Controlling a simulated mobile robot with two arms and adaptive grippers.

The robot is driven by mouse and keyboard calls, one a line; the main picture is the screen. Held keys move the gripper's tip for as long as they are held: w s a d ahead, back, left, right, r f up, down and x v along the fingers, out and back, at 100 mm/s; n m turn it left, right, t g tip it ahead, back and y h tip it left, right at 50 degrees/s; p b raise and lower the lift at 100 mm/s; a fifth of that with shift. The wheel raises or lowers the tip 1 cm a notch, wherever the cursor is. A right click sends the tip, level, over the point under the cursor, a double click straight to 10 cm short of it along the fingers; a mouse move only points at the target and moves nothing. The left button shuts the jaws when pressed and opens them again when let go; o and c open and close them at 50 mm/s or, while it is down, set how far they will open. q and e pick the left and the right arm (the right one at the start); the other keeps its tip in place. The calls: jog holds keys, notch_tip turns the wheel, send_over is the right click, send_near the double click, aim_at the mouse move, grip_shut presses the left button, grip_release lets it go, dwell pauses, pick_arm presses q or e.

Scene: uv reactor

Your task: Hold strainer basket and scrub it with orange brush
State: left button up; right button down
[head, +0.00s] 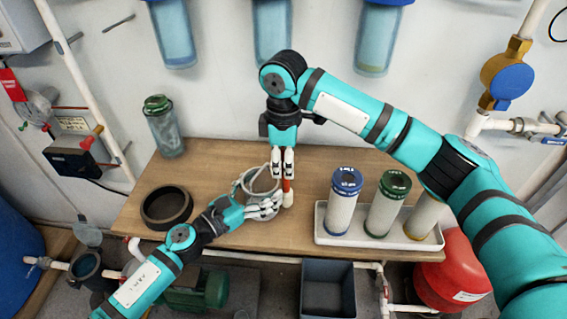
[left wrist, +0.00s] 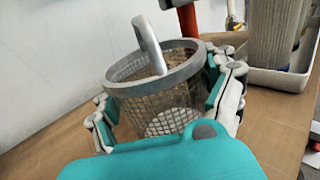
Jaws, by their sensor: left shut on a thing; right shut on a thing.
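The strainer basket (head: 262,180) is a grey-rimmed mesh cup with an arched handle, above the wooden bench. My left gripper (head: 262,207) is shut around its sides; the left wrist view shows the basket (left wrist: 160,92) tilted between the fingers. My right gripper (head: 283,162) points down and is shut on the orange brush (head: 287,186), which is upright, with a pale lower end. The brush is just right of the basket in the head view. Its red-orange part also shows behind the rim in the left wrist view (left wrist: 188,22). Whether brush and basket touch cannot be told.
A white tray (head: 330,239) with several filter cartridges stands on the bench at right. A dark ring (head: 166,206) lies at left, and a clear canister with a green cap (head: 162,128) stands behind it. Blue filter housings hang on the wall.

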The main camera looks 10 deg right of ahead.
jog(key=d+r, duration=0.2)
jog(key=r, duration=0.1)
jog(key=d+r, duration=0.1)
jog(key=r, duration=0.1)
jog(key=shift+s, duration=0.1)
dwell(0.3)
pick_arm(q)
jog(key=o, duration=1.1)
